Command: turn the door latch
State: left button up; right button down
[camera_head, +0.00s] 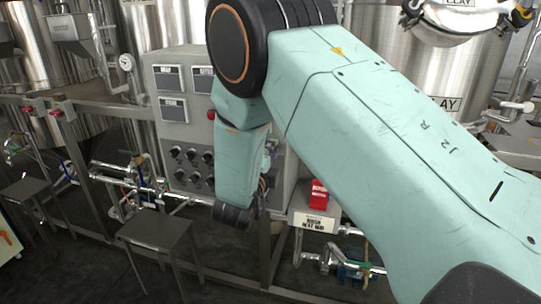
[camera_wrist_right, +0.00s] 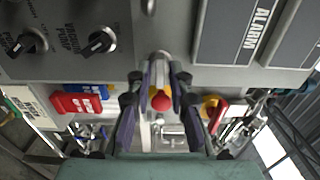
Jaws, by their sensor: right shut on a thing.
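In the right wrist view my right gripper (camera_wrist_right: 160,77) has its two dark fingers closed in from both sides on a small silver, rounded piece (camera_wrist_right: 160,57) at the edge of the grey control panel. This piece appears to be the door latch. A red ball-like tip with some yellow (camera_wrist_right: 160,101) shows between the fingers; whether it belongs to the latch I cannot tell. In the head view my right arm crosses in front of the panel (camera_head: 183,134) and hides the latch; the fingers cannot be made out there. My left gripper is not in view.
Black knobs (camera_wrist_right: 98,43) and an ALARM label (camera_wrist_right: 262,24) sit on the panel close to the gripper. Steel tanks, pipes and small grey tables (camera_head: 154,232) stand around; dark floor lies below.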

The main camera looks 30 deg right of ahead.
jog(key=shift+r, duration=0.1)
dwell(0.4)
jog(key=c, duration=1.4)
grip_release()
jog(key=shift+c, duration=0.2)
